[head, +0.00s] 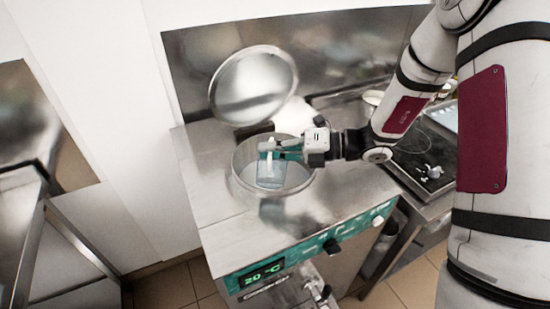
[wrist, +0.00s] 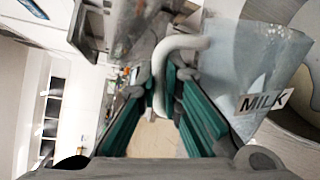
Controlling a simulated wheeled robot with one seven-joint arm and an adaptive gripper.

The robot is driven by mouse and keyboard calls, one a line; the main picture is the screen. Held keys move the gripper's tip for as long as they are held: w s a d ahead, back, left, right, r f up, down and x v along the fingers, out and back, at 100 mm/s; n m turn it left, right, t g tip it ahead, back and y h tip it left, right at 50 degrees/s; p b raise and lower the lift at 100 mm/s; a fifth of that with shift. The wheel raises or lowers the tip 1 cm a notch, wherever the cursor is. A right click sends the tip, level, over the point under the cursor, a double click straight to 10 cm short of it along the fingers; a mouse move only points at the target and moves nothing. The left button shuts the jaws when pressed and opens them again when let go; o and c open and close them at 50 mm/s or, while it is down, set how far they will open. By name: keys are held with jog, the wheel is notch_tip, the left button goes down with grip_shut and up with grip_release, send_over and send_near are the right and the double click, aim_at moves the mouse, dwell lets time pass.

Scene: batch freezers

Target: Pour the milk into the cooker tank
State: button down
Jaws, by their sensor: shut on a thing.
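The milk jug (head: 271,177) is a translucent bluish pitcher with a white handle. In the wrist view, the jug (wrist: 258,75) bears a "MILK" label, and its handle (wrist: 182,43) passes between my green finger pads. My gripper (head: 268,148) is shut on this handle. In the head view the jug is over the round opening of the cooker tank (head: 242,178), in the top of the steel machine. I cannot tell how far the jug is tilted or whether milk flows. The tank's bottom is partly hidden by the jug.
The round steel lid (head: 252,86) stands open behind the tank. A "20 °C" display (head: 263,275) and knobs are on the machine's front. A dark counter (head: 425,165) with small items lies at right, under my arm. A steel table (head: 22,205) stands at left.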

jog(key=shift+s+a+n+t+p, duration=0.15)
jog(key=shift+s+n+t+p, duration=0.35)
jog(key=shift+s+n+p, duration=0.8)
jog(key=shift+s+a+f+n+t+y+p, duration=0.25)
jog(key=shift+s+f+n+p, duration=0.4)
jog(key=shift+s+f+n, duration=0.75)
jog(key=shift+s+a+f+n+t+y+p, duration=0.15)
jog(key=shift+s+f+n+t+p, duration=0.3)
jog(key=shift+s+n, duration=1.05)
jog(key=shift+s+a+f+n+t+y+p, duration=0.1)
jog(key=shift+s+f+n+t+y+p, duration=0.15)
jog(key=shift+s+f+n+p, duration=1.25)
jog(key=shift+w+r+n+b, duration=0.5)
jog(key=shift+w+n+b, duration=0.1)
jog(key=shift+w+b, duration=0.2)
